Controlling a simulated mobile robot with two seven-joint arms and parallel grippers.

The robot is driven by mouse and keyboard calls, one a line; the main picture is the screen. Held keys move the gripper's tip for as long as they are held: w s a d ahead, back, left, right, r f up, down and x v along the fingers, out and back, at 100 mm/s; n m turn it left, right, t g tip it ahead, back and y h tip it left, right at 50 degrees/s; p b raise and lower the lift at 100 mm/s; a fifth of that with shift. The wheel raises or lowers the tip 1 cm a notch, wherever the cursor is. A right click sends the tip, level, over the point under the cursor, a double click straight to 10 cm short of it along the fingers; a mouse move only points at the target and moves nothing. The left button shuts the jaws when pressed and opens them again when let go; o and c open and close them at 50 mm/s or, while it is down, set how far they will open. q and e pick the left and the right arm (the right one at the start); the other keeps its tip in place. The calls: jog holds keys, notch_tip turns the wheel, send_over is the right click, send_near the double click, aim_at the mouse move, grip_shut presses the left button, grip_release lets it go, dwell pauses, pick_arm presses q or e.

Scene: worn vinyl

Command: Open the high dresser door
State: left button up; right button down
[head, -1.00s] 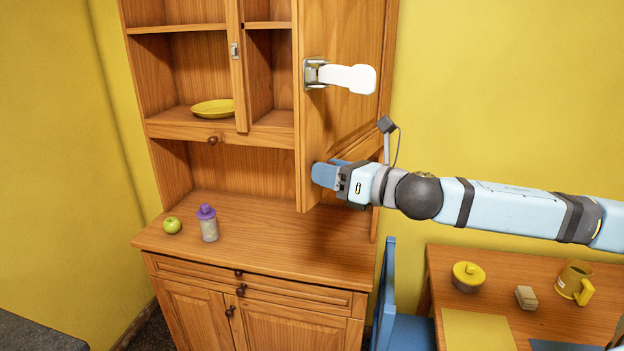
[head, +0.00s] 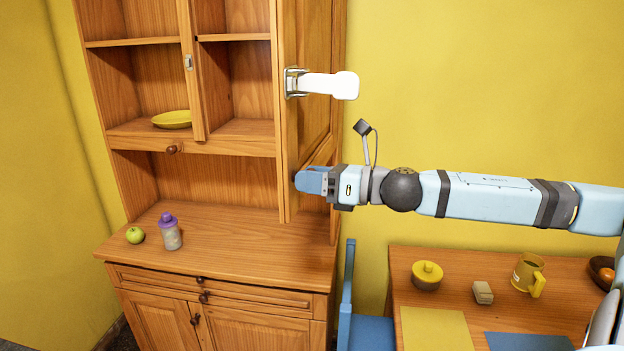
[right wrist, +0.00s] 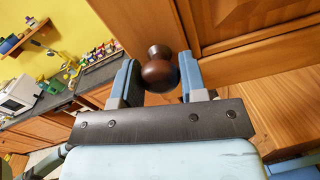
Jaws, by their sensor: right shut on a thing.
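The high dresser door (head: 314,70) stands partly open. It is hinged on the right of the wooden dresser, its free edge swung out towards me, and its outer face looks strongly foreshortened. A white handle-like latch (head: 325,84) sticks out from the door at upper height. My right gripper (head: 308,181) is at the lower part of the door's outer face. In the right wrist view, its fingers are shut on a dark brown round knob (right wrist: 158,73). The knob is hidden behind the fingers in the head view. My left gripper is not in view.
A yellow plate (head: 172,119) is on an open shelf. A blue chair (head: 350,300) and a table (head: 560,318) with a yellow pot (head: 427,276) and mug (head: 529,274) are at the right.

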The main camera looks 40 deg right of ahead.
jog(key=c, duration=0.7)
grip_release()
jog(key=shift+o, duration=0.2)
jog(key=shift+s, duration=0.1)
jog(key=shift+s+d, duration=0.15)
jog(key=shift+s, duration=0.1)
jog(key=p+v, duration=0.5)
jog(key=v, duration=0.8)
jog(key=shift+w, duration=0.1)
